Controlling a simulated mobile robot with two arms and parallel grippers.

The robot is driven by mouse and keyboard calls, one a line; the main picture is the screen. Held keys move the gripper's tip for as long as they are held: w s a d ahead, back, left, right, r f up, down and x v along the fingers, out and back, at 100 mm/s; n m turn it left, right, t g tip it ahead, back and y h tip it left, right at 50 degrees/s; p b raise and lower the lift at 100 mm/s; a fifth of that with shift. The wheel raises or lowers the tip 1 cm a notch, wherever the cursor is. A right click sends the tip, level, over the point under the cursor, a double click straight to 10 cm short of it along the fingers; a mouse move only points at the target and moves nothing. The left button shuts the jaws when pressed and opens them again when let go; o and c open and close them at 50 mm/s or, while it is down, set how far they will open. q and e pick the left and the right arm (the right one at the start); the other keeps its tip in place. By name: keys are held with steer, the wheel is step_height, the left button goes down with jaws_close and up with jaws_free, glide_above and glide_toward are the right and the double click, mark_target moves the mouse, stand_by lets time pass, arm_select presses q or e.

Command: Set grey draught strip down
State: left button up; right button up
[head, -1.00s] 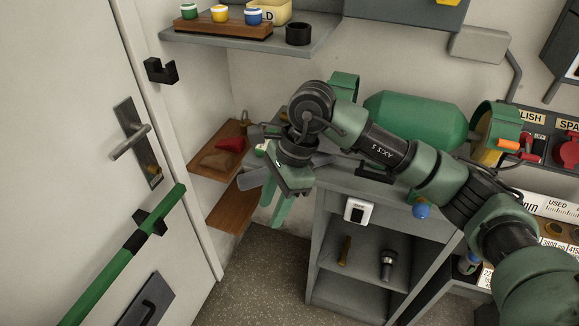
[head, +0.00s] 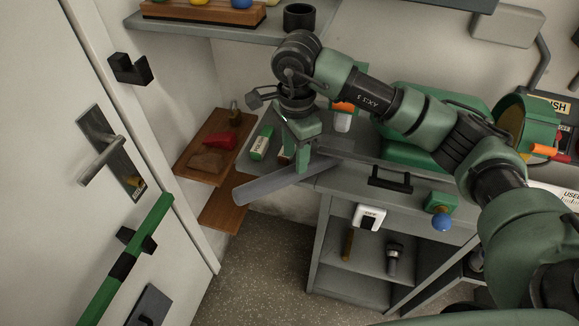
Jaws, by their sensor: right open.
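The grey draught strip (head: 265,187) is a long, thin grey piece. It lies slanted across the left end of the grey workbench (head: 350,183), and its near left end sticks out past the edge in the air. My right gripper (head: 302,165) is open, pointing down over the strip close to the bench edge. Its green fingers are at the strip's middle; I cannot tell whether they touch it. Part of the strip behind the fingers is hidden. My left gripper is not in view.
A green-and-white box (head: 261,142) stands on the bench left of the gripper. A wooden wall shelf (head: 187,172) with a red item (head: 223,141) is at the left. A white door fills the left side.

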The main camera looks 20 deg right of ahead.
mark_target(292, 174)
step_height(292, 174, down, 3)
steer(key=shift+d+f+p, duration=0.1)
steer(key=shift+f+p, duration=0.05)
steer(key=shift+p, duration=0.9)
step_height(292, 174, down, 2)
steer(key=shift+w+f, duration=0.15)
jaws_close()
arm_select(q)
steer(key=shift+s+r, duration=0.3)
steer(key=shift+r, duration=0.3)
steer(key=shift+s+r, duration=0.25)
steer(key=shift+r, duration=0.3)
